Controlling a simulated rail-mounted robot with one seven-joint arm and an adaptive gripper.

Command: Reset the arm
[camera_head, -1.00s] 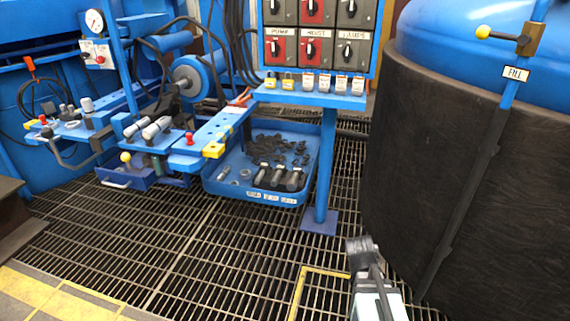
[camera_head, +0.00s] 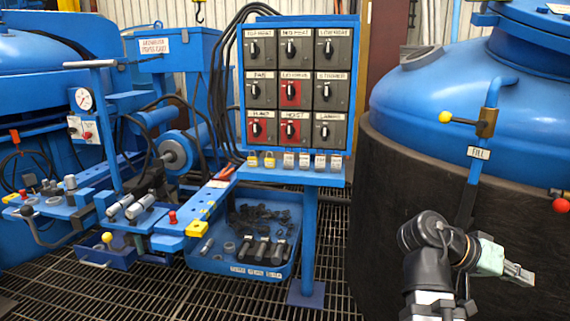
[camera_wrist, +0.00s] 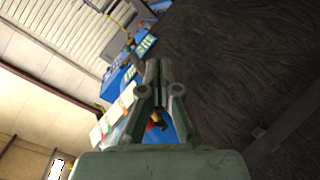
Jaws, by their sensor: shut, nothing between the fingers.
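My arm rises at the lower right of the head view, with my gripper (camera_head: 522,274) at its end pointing right. The gripper is in front of the dark lower wall of the large blue tank (camera_head: 440,85). In the wrist view my gripper (camera_wrist: 158,66) has its fingers together, with nothing between them. The dark tank wall (camera_wrist: 235,60) fills the right side of that view. I cannot tell the exact gap between the gripper and the tank.
A switch panel (camera_head: 243,100) stands on a blue post (camera_head: 309,240) left of the arm. A blue bin (camera_head: 205,262) with dark parts sits below it. A blue workbench (camera_head: 75,220) is at the left. The fill valve's yellow handle (camera_head: 446,117) and a red knob (camera_head: 561,205) stick out near the arm.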

